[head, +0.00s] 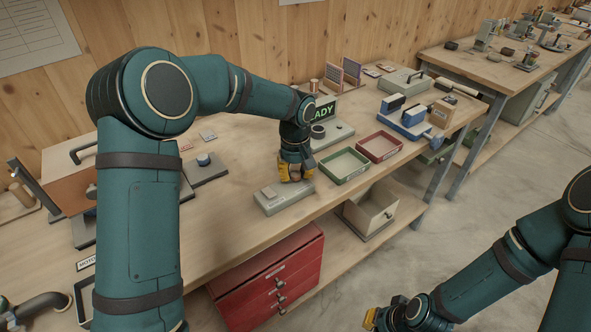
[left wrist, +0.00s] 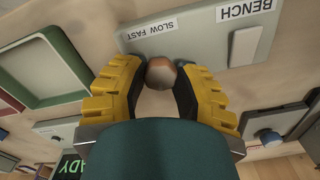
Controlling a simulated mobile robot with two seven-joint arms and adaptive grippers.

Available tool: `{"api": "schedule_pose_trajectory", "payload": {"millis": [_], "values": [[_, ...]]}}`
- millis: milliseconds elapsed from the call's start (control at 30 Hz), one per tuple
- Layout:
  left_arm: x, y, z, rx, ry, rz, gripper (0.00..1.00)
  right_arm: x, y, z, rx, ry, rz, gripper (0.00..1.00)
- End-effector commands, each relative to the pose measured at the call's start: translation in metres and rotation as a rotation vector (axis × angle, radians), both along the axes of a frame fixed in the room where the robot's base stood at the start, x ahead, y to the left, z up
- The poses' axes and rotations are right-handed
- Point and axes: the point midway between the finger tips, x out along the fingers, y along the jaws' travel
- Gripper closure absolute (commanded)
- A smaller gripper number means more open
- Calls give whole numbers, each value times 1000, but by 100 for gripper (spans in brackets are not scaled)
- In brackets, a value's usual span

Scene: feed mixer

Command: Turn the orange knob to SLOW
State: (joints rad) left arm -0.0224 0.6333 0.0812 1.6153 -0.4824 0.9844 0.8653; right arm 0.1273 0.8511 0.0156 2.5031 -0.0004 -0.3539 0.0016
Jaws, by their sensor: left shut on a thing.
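The orange knob (left wrist: 160,72) is round, with an orange-brown side and a greyish face. It sits on the light grey control box (left wrist: 200,35), next to the printed words SLOW and FAST and near a BENCH label. My left gripper (left wrist: 158,75) is shut on the knob, with a yellow finger on each side. I cannot make out a pointer on the knob. In the head view my left gripper (head: 296,172) is at the control box (head: 283,200), and the knob is hidden behind it. My right gripper (head: 371,319) shows partly at the bottom edge, away from the bench.
A green tray (head: 345,181) and a red tray (head: 380,160) lie right of the control box. A display unit (head: 335,138) stands behind them. A base with a blue knob (head: 203,160) is to the left. Red drawers (head: 265,285) stand below the bench.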

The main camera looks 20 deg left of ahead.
Motion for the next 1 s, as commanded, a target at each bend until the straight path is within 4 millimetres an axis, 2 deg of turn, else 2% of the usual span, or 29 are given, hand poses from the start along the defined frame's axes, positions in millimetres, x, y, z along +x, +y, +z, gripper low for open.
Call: {"api": "schedule_pose_trajectory", "payload": {"millis": [667, 1000], "values": [[0, 0, 2, 0, -1, -635, 100, -7, 1, 37, 3, 16, 4, 100], [0, 0, 2, -1, 0, -953, 100, -2, 0, 51, 0, 5, -5, 100]]}}
